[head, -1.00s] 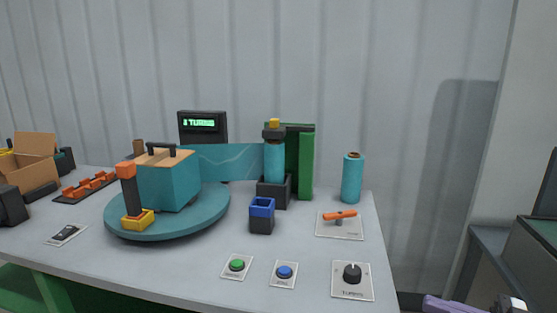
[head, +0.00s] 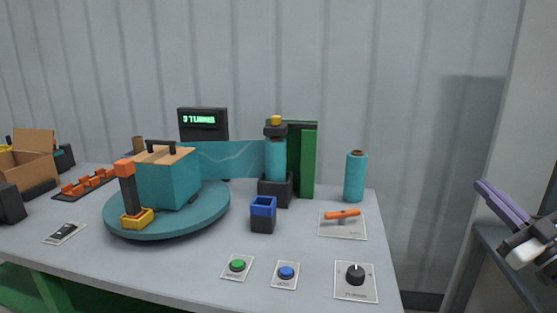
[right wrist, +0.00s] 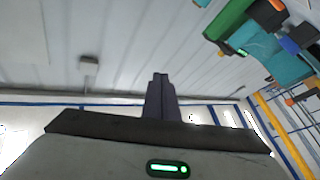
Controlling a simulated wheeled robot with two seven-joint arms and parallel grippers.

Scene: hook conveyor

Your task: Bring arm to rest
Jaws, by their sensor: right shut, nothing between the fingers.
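My right gripper (head: 487,190) is at the right edge of the head view, raised beside the table and clear of everything on it. Its purple fingers are together with nothing between them. In the right wrist view the shut fingers (right wrist: 160,97) point toward the wall and ceiling. My left gripper is in neither current view.
A table (head: 190,270) holds a teal turntable (head: 120,228) with a teal box (head: 165,183), a film roll (head: 275,160), a spare teal roll (head: 355,177), green (head: 237,265) and blue (head: 286,272) buttons and a black knob (head: 355,275). A dark cabinet (head: 490,237) stands at right.

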